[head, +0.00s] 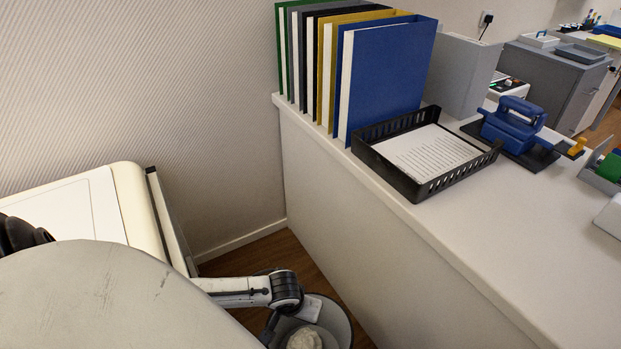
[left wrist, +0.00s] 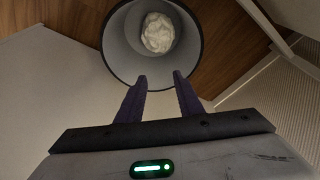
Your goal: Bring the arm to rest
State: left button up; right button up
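My left arm reaches down between a pale cabinet and the white counter in the head view. My left gripper (left wrist: 160,82) shows in the left wrist view with its two dark fingers apart and nothing between them. Beyond the fingertips is a round grey waste bin (left wrist: 118,55) on the wooden floor. A crumpled white ball (left wrist: 158,33) lies inside it. The bin (head: 341,318) and the white ball (head: 304,339) also show low in the head view, partly hidden by my arm. My right gripper is in neither view.
The counter (head: 520,240) stands close to the right of my left arm. It bears upright binders (head: 385,75), a black paper tray (head: 440,183) and a blue hole punch (head: 513,122). The pale cabinet (head: 128,205) is close on the left. The counter's front part is clear.

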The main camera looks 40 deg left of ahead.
pick_arm(q)
jog(key=shift+v, duration=1.2)
jog(key=s+d+r+m+t+h+p, duration=0.1)
jog(key=s+d+m+h, duration=0.1)
jog(key=d, duration=0.5)
jog(key=s+d+r+m+t+h+p, duration=0.1)
jog(key=s+d+m+h, duration=0.1)
jog(key=d, duration=0.5)
notch_tip(320, 180, up, 7)
jog(key=s+d+m+t+p, duration=0.1)
jog(key=s+d+m+t, duration=0.1)
jog(key=t, duration=0.1)
jog(key=shift+d+f+m+t, duration=0.15)
jog(key=shift+d+m+t, duration=0.15)
jog(key=shift+m, duration=0.1)
jog(key=shift+s, duration=0.2)
